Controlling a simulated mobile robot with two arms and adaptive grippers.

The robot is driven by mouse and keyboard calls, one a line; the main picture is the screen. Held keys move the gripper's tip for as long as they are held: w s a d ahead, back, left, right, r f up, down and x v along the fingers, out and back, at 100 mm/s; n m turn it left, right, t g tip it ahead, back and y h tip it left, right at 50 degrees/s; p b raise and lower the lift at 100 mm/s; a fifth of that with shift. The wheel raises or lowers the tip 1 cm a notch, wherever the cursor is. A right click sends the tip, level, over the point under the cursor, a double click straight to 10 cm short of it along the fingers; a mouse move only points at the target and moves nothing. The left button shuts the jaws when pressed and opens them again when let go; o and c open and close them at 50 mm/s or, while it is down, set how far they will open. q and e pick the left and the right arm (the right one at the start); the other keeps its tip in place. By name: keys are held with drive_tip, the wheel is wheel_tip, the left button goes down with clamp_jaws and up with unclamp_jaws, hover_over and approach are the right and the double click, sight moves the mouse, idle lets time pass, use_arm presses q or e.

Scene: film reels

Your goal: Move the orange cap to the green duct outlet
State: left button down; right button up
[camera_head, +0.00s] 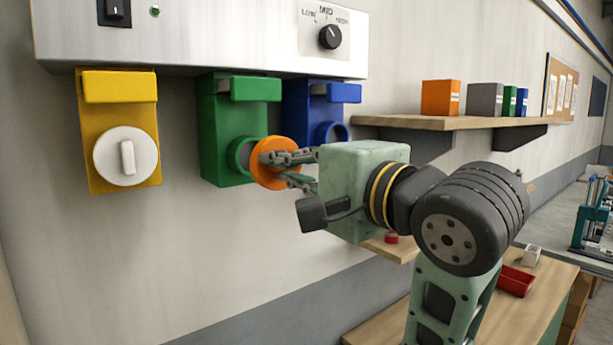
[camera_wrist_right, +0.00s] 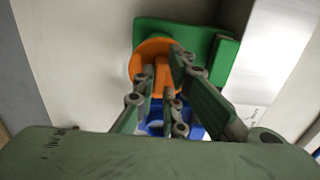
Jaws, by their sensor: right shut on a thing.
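The orange cap (camera_head: 270,162) is a round disc held upright in front of the green duct outlet (camera_head: 221,140). My right gripper (camera_head: 284,168) is shut on the cap from the right. The outlet's round green opening shows just left of the cap and is partly covered by it. In the right wrist view the cap (camera_wrist_right: 150,62) overlaps the green outlet plate (camera_wrist_right: 215,50), with my gripper's fingers (camera_wrist_right: 172,75) on it. I cannot tell whether the cap touches the outlet's rim. My left gripper is not in view.
A yellow outlet (camera_head: 90,90) with a white round cap (camera_head: 126,156) is at the left. A blue outlet (camera_head: 305,110) is close behind my right gripper. A metal panel with a knob (camera_head: 330,37) is above. A shelf (camera_head: 450,122) with boxes is at the right.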

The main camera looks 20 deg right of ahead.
drive_tip(key=shift+p+x, duration=0.45)
drive_tip(key=shift+x, duration=2.2)
drive_tip(key=shift+p+x, duration=0.35)
drive_tip(key=shift+x, duration=1)
drive_tip(key=o, duration=0.8)
drive_tip(key=shift+w, duration=0.1)
drive_tip(key=shift+c, duration=0.2)
drive_tip(key=v, duration=1.2)
